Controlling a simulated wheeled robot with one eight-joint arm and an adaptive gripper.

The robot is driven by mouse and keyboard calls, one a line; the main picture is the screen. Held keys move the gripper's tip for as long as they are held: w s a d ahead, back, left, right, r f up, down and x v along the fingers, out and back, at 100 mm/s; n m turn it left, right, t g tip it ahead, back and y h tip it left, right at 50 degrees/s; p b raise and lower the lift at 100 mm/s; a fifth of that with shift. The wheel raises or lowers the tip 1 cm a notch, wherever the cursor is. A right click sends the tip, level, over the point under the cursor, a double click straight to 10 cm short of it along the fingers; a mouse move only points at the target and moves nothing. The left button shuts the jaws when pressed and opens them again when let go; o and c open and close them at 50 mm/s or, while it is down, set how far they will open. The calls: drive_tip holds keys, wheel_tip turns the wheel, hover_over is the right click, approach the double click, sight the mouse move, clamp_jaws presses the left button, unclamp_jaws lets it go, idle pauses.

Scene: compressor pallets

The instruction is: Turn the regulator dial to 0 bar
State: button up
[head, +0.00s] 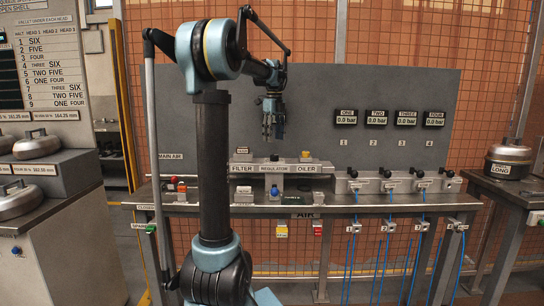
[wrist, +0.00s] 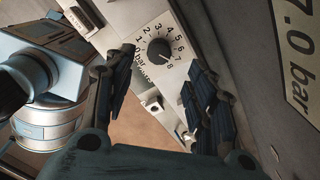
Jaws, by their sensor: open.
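The regulator dial (wrist: 158,49) is a round black knob on a pale panel in the wrist view, ringed by printed numbers up to 8. The knob's pointer mark is too small to read surely. A large plate at the right edge reads 7.0 bar (wrist: 299,60). My gripper (wrist: 162,60) is open, with one finger on each side of the dial in the picture. The fingers appear apart from the knob. In the head view my gripper (head: 272,125) hangs above the REGULATOR label (head: 274,169) on the bench; the dial itself cannot be made out there.
A metallic cylinder (wrist: 48,125) is at the left in the wrist view. The grey back panel (head: 320,110) carries several displays reading 0.0 bar (head: 377,117). Several valves with black knobs (head: 387,173) stand right on the bench. FILTER (head: 241,169) and OILER (head: 306,168) labels flank the regulator.

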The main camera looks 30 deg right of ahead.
sight(274, 158)
wheel_tip(274, 158, down, 8)
drive_tip(key=shift+f, duration=0.2)
idle(0.3)
drive_tip(key=c, duration=1.1)
drive_tip(key=shift+a, duration=0.1)
